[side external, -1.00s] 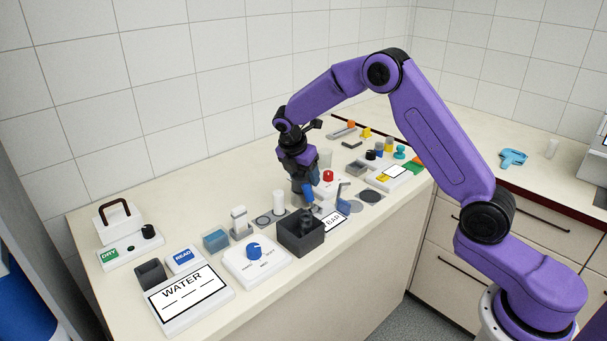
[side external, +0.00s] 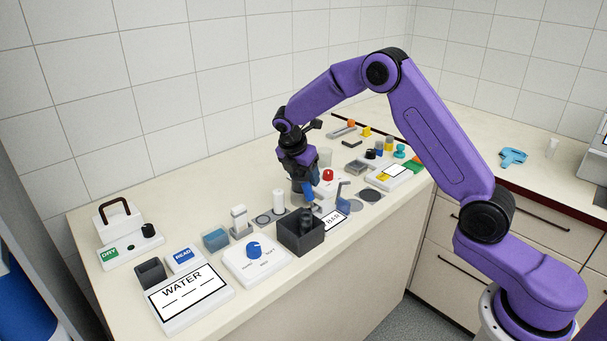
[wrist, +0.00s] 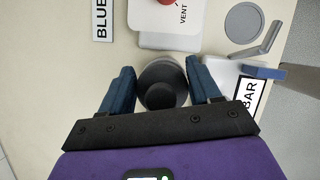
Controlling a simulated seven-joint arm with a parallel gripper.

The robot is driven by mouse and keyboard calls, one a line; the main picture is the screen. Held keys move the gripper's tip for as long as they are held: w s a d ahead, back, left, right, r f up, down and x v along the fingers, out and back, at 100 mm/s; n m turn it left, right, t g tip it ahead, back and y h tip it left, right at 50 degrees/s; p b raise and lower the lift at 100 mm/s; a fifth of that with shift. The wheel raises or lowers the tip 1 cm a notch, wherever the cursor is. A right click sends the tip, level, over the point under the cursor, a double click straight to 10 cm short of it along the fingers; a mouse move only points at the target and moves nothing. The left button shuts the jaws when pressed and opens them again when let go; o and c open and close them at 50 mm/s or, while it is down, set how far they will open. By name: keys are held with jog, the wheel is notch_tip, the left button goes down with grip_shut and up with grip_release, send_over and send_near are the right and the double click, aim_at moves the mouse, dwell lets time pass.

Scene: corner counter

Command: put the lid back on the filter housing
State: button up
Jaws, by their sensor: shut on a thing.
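My gripper (side external: 308,198) points down over the front middle of the counter. In the wrist view its two blue fingers (wrist: 160,78) are shut on a dark grey round piece with a darker round knob, which looks like the lid (wrist: 163,92). In the side view a dark upright form, likely the lid (side external: 306,214), shows under the fingers, at the open dark box (side external: 301,236). Whether it touches the box is unclear. I cannot tell for certain which thing is the filter housing; the gripper body hides the lower part of the wrist view.
A white panel with a red knob (side external: 328,175) stands behind the gripper. A lever piece (wrist: 258,55) and a BAR label (wrist: 249,96) lie close to the right in the wrist view. A blue-dial box (side external: 254,249) and WATER panel (side external: 186,298) stand left. The counter's front edge is near.

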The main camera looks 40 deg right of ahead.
jog(key=o, duration=1.3)
jog(key=shift+r, duration=0.15)
jog(key=shift+r, duration=3.4)
grip_shut()
jog(key=shift+f, duration=0.85)
jog(key=shift+r, duration=0.1)
